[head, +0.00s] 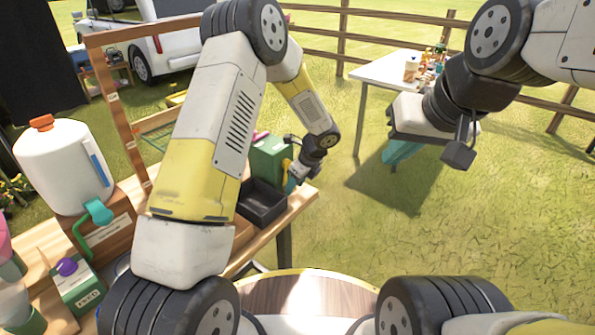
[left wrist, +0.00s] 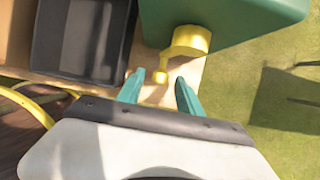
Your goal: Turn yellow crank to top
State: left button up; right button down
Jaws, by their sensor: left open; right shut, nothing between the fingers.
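The yellow crank (left wrist: 190,40) is on the side of a green box (left wrist: 235,18) in the left wrist view. Its arm reaches down and left to a small knob (left wrist: 160,77). In the head view the green box (head: 268,158) stands on the wooden table, and the crank (head: 286,164) is mostly hidden by my gripper. My left gripper (head: 296,176) is open at the box's crank side. In the left wrist view its teal fingertips (left wrist: 157,86) are on either side of the knob; contact cannot be told. My right gripper (head: 402,153) is shut and empty above the grass.
A black tray (head: 262,207) sits beside the green box. A white jug (head: 62,165) with an orange cap and a carton (head: 78,286) are at the left. A white table (head: 384,72) stands farther back. Grass at the right is open.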

pick_arm(q)
jog(key=shift+f, duration=0.1)
grip_shut()
dwell(1.4)
